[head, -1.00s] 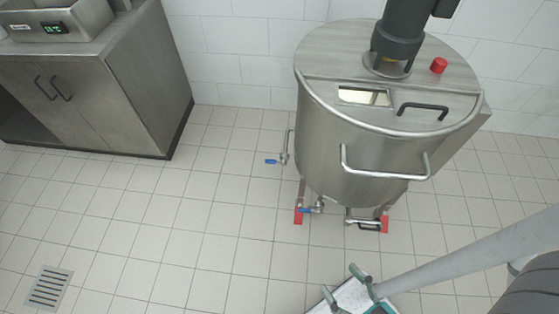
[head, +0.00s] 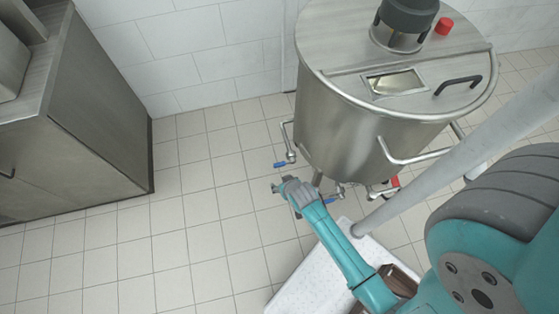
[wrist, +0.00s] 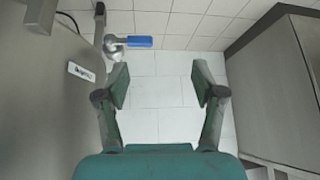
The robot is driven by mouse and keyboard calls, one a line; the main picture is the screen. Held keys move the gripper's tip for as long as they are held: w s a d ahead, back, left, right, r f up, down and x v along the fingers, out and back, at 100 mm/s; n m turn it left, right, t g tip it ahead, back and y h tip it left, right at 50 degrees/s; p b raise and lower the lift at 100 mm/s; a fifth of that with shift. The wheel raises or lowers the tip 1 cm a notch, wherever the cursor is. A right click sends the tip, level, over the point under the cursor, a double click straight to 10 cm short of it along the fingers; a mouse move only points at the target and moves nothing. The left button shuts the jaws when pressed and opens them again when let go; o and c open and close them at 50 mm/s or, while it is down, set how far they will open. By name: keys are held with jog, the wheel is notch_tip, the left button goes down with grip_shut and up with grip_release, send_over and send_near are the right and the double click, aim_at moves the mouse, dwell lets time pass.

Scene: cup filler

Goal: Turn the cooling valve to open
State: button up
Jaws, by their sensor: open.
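The cooling valve has a blue lever (head: 280,164) on a bent steel pipe at the left side of the steel tank (head: 350,125). In the wrist view the blue lever (wrist: 140,41) points right, crosswise to the pipe, beside a small white label (wrist: 81,71) on the tank. My gripper (wrist: 160,83) is open and empty, its fingers apart with floor showing between them. The lever is beyond the fingertips, up and towards the left finger, not between them. In the head view my gripper (head: 285,190) is just below the lever in the picture, apparently not touching it.
A second blue-handled valve (head: 329,200) sits low under the tank. A steel cabinet (head: 85,150) stands at the left, with free tiled floor (head: 190,215) between. The tank's side handle (head: 400,160) juts out at the front. A red button (head: 445,25) is on the lid.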

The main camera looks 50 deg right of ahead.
aim_at(280, 164)
jog(key=w+d+f+m+g, duration=0.2)
jog(key=w+d+g, duration=0.1)
jog(key=w+d, duration=0.4)
jog(key=shift+t, duration=0.3)
jog(key=x, duration=1)
jog(key=shift+f, duration=0.2)
grip_shut()
jog(key=shift+s+d+r+t+y, duration=0.2)
jog(key=shift+s+r+t+y, duration=0.1)
jog(key=shift+y, duration=0.3)
jog(key=shift+s+d+r+m+t+y, duration=0.1)
jog(key=shift+d+r+m+t+y, duration=0.05)
jog(key=shift+r+t+y, duration=0.4)
jog(key=shift+s+d+r+m+t+y, duration=0.1)
jog(key=shift+d+r+m+t+y, duration=0.2)
jog(key=shift+y, duration=0.35)
jog(key=shift+a, duration=0.1)
grip_release()
